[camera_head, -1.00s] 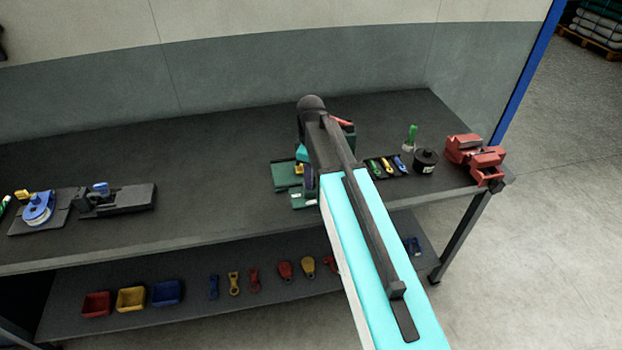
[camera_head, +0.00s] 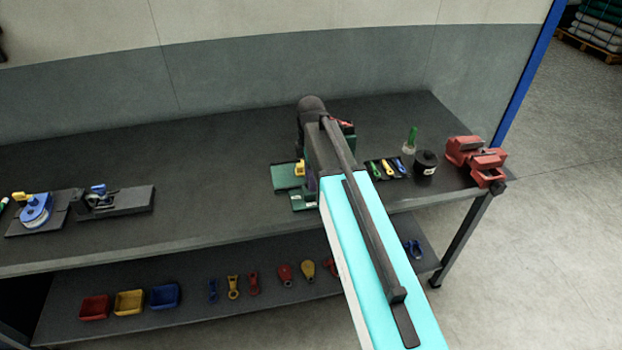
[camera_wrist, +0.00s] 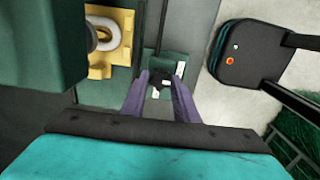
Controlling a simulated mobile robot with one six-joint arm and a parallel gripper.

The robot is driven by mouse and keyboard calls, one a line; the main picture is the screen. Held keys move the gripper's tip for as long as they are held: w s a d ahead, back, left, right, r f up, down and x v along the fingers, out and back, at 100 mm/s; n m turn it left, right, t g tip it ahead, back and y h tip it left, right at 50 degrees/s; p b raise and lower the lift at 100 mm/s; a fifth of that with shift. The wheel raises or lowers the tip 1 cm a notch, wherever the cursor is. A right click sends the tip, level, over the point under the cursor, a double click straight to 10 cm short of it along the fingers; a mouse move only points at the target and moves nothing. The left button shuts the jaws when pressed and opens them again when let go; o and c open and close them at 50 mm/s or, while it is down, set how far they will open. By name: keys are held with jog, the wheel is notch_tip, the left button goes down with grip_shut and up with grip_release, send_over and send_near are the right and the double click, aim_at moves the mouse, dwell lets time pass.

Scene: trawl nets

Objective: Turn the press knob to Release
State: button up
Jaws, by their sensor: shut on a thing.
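The green press (camera_head: 288,176) stands on the bench top, partly hidden behind my arm in the head view. In the wrist view its green body (camera_wrist: 40,45) fills the upper left, beside a yellow fixture (camera_wrist: 100,70) holding a pale ring (camera_wrist: 100,32). A small dark knob (camera_wrist: 160,78) sits by a green block with white labels (camera_wrist: 168,66). My gripper (camera_wrist: 160,84) has its two purple-grey fingers around the knob and is shut on it. The fingers hide the knob's sides, and I cannot read the labels or its setting.
Right of the press are a black mat with small coloured tools (camera_head: 386,168), a black round pot (camera_head: 426,162) and a red vise (camera_head: 475,160). Left are a blue reel (camera_head: 36,210) and a black fixture (camera_head: 118,201). Bins (camera_head: 130,302) line the lower shelf. The bench middle is clear.

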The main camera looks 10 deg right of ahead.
jog(key=shift+d, duration=0.1)
jog(key=o, duration=1.1)
jog(key=shift+c, duration=0.2)
jog(key=shift+r, duration=0.15)
notch_tip(320, 180, up, 14)
jog(key=b, duration=0.4)
jog(key=shift+f, duration=0.25)
